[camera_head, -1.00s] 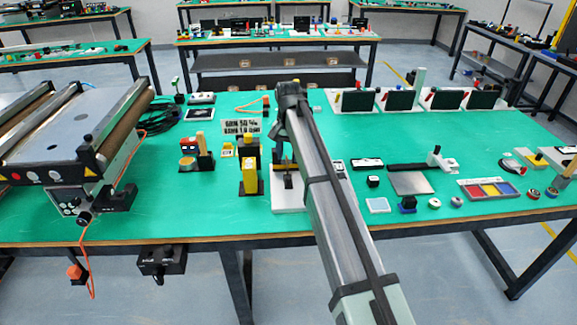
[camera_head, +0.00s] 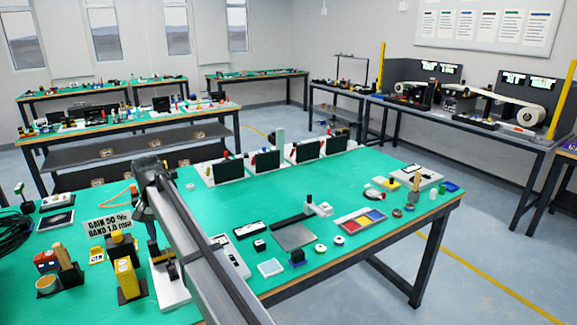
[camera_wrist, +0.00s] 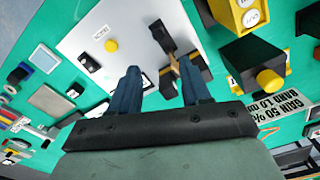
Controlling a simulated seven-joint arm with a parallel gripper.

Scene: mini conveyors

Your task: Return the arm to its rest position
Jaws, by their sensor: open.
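My gripper (camera_wrist: 162,82) shows in the wrist view with its two dark fingers apart and nothing between them. It hangs above a white base plate (camera_wrist: 92,30) that bears a yellow button (camera_wrist: 111,45) and a black fixture (camera_wrist: 172,52). In the head view my arm reaches from the bottom edge up and left over the green bench, and its fingertips are hard to make out. The white base plate (camera_head: 172,291) shows there just left of my arm, partly hidden by it.
A yellow block (camera_head: 127,279) on a black base stands left of the plate, beside a printed sign (camera_head: 108,224). Black panels (camera_head: 265,162) stand along the bench's back edge. A tray with coloured sections (camera_head: 362,220) lies to the right. The green bench top (camera_head: 375,170) has bare room there.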

